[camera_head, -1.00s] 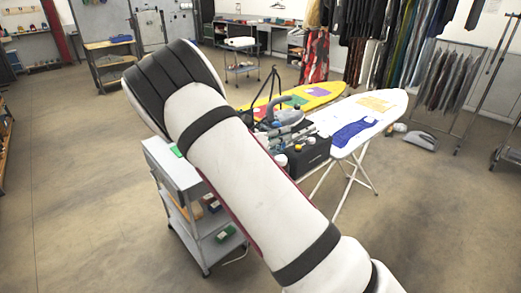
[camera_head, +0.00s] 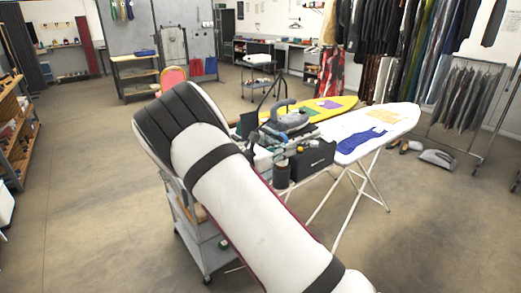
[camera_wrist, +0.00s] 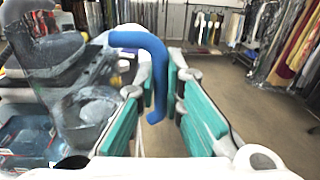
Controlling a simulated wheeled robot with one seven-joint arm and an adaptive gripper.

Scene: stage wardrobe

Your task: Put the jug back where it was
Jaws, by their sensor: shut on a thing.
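In the wrist view, a blue curved handle (camera_wrist: 147,42), which I take to be the jug's, hangs between the teal pads of my gripper (camera_wrist: 161,105). My gripper is shut on it. The jug's body cannot be made out clearly; the gripper's front parts and the clutter at left hide it. In the head view my thick white arm covers the middle, and neither my gripper nor the jug can be made out.
A grey iron-like appliance (camera_wrist: 65,55) is close at left, also in the head view (camera_head: 288,116). A dark box (camera_head: 314,160) is by a white ironing board (camera_head: 400,117); a yellow board (camera_head: 340,101) is behind. A grey cart (camera_head: 205,245) is under my arm.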

